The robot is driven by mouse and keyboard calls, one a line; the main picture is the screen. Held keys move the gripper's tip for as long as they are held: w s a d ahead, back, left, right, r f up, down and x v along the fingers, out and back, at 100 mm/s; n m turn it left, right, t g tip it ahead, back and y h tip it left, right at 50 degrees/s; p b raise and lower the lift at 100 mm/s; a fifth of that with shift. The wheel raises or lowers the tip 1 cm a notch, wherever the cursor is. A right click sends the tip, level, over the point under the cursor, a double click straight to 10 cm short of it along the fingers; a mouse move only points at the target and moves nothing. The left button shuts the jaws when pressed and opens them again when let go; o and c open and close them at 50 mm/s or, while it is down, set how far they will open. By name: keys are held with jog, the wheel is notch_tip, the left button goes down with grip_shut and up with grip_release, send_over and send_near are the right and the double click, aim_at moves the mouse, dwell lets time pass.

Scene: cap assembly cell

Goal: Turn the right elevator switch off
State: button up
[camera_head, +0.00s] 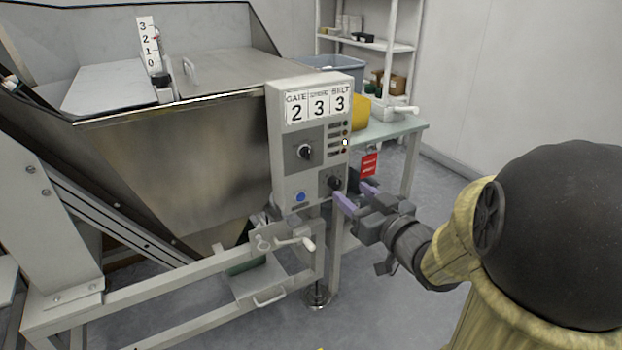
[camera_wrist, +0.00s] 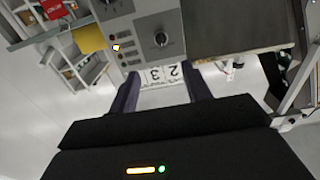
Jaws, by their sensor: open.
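The grey control panel (camera_head: 290,190) has two black rotary knobs. The upper left knob (camera_head: 305,152) sits on a dark plate and also shows upside down in the wrist view (camera_wrist: 161,39). The lower right knob (camera_head: 334,183) is near the panel's right edge. Which knob is the elevator switch cannot be read. My gripper (camera_head: 356,196) is open and empty, its purple fingers close to the lower right knob. Contact with the knob cannot be told. The wrist view shows both fingers (camera_wrist: 163,84) apart, with the number display (camera_wrist: 160,75) between and beyond them.
A blue button (camera_head: 300,197) is at the panel's lower left, and small lamps (camera_head: 345,142) line its right side. A large steel hopper (camera_head: 180,150) stands left. A crank handle (camera_head: 295,243) juts out below.

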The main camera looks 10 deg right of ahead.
dwell(0.3)
jog(key=shift+w+r+p, duration=0.1)
jog(key=shift+w+p, duration=0.05)
jog(key=shift+p, duration=0.35)
jog(key=p, duration=0.5)
send_near(309, 157)
jog(key=x, duration=0.9)
jog(key=shift+w, duration=0.1)
jog(key=c, duration=1)
